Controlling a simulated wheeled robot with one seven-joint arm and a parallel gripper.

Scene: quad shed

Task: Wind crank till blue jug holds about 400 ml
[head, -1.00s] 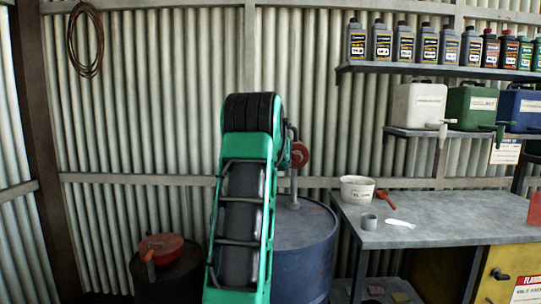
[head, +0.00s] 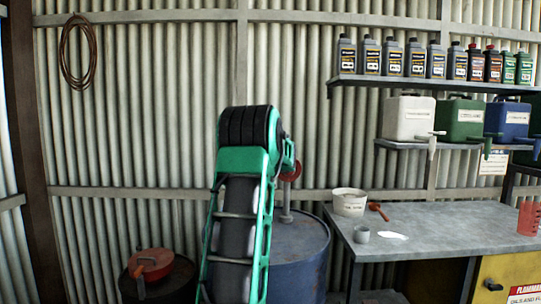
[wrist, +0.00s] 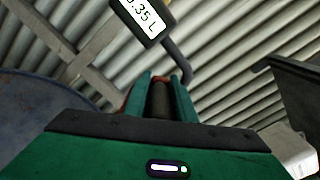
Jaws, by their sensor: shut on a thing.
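My gripper (wrist: 162,92) is shut on a dark cylindrical handle (wrist: 162,94), the grip of the crank, in the wrist view. A little red shows beside the fingers. A display (wrist: 144,18) above it has its first digit cut off; ".35 L" is readable. In the head view the red part of the crank pump (head: 291,171) shows just right of my arm, on a pipe rising from the blue drum (head: 298,255). My arm hides my gripper there. I cannot make out a blue jug at the pump in either view.
Labelled canisters, including a blue one (head: 507,120), stand on a shelf above. A red-topped dark drum (head: 152,264) is at lower left.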

